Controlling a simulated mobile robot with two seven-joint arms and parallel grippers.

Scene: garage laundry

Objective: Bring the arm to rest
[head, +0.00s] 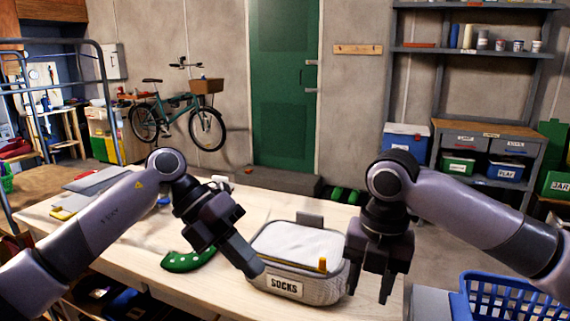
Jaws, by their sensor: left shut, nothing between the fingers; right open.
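My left gripper (247,265) is shut and empty. Its fingertips are at the left side of a grey container labelled SOCKS (320,288); I cannot tell whether they touch it. My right gripper (370,288) is open and empty, at the right side of the same container. The container stands upright on the light wooden table (140,245), with a white cover or cloth on top and a yellow tab at its front right. A green item with white dots (188,261) lies on the table left of the container, partly behind my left gripper.
A blue basket (500,300) is at the lower right. Grey flat items (95,185) lie at the table's far left. Behind stand a bicycle (180,112), a green door (283,90) and a shelf unit (480,135) with bins. The table's left middle is mostly clear.

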